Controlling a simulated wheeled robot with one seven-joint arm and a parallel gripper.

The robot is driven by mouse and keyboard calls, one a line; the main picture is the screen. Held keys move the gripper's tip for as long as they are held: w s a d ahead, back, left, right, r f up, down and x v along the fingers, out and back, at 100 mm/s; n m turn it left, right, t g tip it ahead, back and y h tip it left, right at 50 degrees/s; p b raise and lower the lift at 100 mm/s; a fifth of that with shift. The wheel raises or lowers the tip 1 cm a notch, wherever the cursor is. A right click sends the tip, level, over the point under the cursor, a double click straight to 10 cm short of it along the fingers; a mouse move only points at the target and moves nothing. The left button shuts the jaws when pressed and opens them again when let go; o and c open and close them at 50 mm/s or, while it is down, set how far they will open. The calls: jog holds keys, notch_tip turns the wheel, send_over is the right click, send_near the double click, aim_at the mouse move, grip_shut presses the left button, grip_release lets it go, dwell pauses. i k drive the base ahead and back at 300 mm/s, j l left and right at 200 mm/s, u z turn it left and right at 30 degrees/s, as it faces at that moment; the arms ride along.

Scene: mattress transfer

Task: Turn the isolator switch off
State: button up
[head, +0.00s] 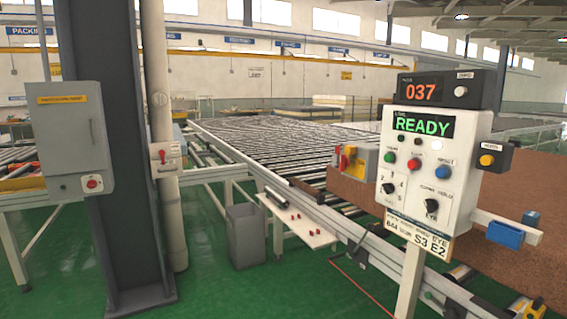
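No label that I can read names the isolator switch, and I cannot tell which fitting it is. A grey box with a red and yellow handle (345,158) sits at the conveyor's side, left of the control panel. A small light box with a red lever (163,158) is mounted by the pale pipe. The handle positions are too small to read for certain. My gripper is not in view.
A white control panel (433,160) on a post shows READY, with a 037 display (421,91) above. A dark steel column (105,240) stands at the left. A grey bin (246,236) stands beside the roller conveyor (270,135). Green floor (215,290) is clear in front.

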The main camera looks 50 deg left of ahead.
aim_at(345, 162)
jog(key=u, duration=1.35)
jog(key=i, duration=0.3)
